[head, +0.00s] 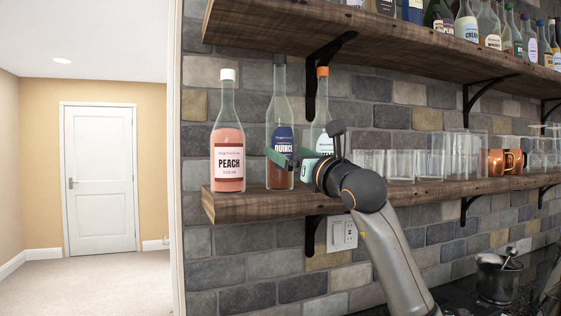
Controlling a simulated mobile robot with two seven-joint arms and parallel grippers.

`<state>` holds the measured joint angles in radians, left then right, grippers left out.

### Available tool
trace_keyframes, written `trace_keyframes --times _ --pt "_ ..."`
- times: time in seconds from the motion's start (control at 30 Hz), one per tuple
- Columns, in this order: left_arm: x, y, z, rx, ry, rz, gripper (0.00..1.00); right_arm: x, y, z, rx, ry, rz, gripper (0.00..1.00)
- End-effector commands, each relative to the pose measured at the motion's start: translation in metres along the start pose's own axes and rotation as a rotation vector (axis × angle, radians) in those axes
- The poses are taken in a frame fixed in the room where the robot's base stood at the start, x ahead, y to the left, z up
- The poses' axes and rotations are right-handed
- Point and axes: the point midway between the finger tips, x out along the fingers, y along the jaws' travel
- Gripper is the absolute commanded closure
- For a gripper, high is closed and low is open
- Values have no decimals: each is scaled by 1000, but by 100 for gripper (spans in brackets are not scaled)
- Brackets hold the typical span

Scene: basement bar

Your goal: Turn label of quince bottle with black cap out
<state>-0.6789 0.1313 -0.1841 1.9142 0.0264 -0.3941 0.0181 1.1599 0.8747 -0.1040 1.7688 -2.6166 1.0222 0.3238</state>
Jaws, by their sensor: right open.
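The quince bottle (280,112) stands upright on the lower wooden shelf, with a black cap and brown-red liquid. Its dark blue label (284,136) shows toward me, with the word QUINCE readable and the lower part of the label partly covered by my gripper. My right gripper (289,160) is open at the lower half of this bottle, reaching in from the right. One green finger shows at the bottle's left front; whether the fingers touch the glass I cannot tell. My left gripper is not in view.
The peach bottle (227,140) with a white cap stands close on the left, near the shelf end (212,205). An orange-capped bottle (322,105) stands just right, partly hidden by my gripper. Clear glasses (400,165) and copper mugs (505,161) stand farther right. An upper shelf (400,50) holds more bottles.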

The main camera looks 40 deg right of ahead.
Motion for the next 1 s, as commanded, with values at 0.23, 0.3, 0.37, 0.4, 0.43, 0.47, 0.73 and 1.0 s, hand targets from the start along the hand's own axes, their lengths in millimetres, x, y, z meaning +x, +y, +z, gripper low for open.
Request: trace_keyframes --times 0.23,0.3,0.37,0.4,0.43,0.47,0.73,1.0 --pt "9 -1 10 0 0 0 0 -25 0 5 -2 -3 0 3" --pt "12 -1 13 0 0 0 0 -32 0 7 -3 -3 -1 3" --pt "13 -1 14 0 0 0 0 -38 0 8 -2 -3 -1 3" --pt "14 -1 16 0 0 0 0 -42 0 9 -2 -3 0 3" --pt "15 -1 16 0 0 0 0 -45 0 11 -1 -4 0 3" --pt "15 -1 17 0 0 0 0 -48 0 12 -1 -4 0 3" --pt "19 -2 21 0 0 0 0 -66 0 16 -2 -1 0 3" --pt "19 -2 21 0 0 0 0 -67 0 17 -1 -1 0 3"
